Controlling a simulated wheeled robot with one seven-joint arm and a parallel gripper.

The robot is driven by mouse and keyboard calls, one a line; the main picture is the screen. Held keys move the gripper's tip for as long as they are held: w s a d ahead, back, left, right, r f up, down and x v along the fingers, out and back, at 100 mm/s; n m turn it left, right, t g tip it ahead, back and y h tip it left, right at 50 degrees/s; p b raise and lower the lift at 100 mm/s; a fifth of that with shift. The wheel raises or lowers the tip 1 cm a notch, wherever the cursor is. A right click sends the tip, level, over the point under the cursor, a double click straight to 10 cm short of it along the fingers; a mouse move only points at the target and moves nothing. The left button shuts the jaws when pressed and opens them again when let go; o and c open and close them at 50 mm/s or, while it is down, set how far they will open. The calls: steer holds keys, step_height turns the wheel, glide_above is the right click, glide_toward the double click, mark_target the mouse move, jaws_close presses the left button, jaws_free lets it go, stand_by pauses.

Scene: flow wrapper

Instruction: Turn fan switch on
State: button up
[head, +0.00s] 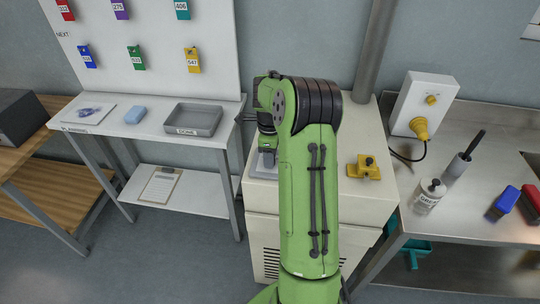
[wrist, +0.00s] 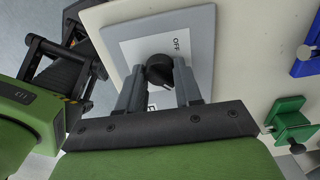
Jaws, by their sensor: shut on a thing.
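The fan switch shows in the wrist view as a black rotary knob (wrist: 159,71) on a grey plate (wrist: 202,30) with a white label. The word OFF is readable beside the knob, and another marking near my fingers is partly covered. My gripper (wrist: 160,78) has one finger on each side of the knob and is shut on it. The knob's pointed end faces down toward my palm in this view, away from the OFF word. In the head view my green arm hides most of the gripper and the knob.
In the head view, a yellow device (head: 364,168) sits on the cream cabinet (head: 374,204) right of my arm. A grey tray (head: 194,120) stands on the left table. A white socket box (head: 425,98) with a yellow plug, a bottle (head: 428,197) and blue and red blocks occupy the right bench.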

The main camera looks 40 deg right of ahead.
steer(key=o, duration=1)
steer(key=shift+o, duration=0.2)
steer(key=shift+r, duration=0.1)
step_height(320, 180, up, 16)
steer(key=p, duration=0.3)
steer(key=shift+f, duration=0.2)
steer(key=s+a+r+n+t+h, duration=0.1)
steer(key=s+a+r+n, duration=0.25)
steer(key=a+n, duration=0.3)
steer(key=s+a+r+n+t+h, duration=0.1)
steer(key=s+a+r+n, duration=0.1)
steer(key=a+r+n, duration=0.35)
steer(key=s+a+f+n+t+y, duration=0.1)
steer(key=s+a+f+n, duration=0.1)
steer(key=s+a+n, duration=0.5)
steer(key=s+a+f+n+t+y, duration=0.1)
steer(key=s+a+f+n+t, duration=0.1)
steer(key=s+a+n, duration=0.5)
steer(key=f+n, duration=0.1)
steer(key=n, duration=0.1)
steer(key=shift+s+a+f+n+t, duration=0.2)
steer(key=shift+a+f+n+t, duration=0.1)
steer(key=shift+a+f, duration=0.05)
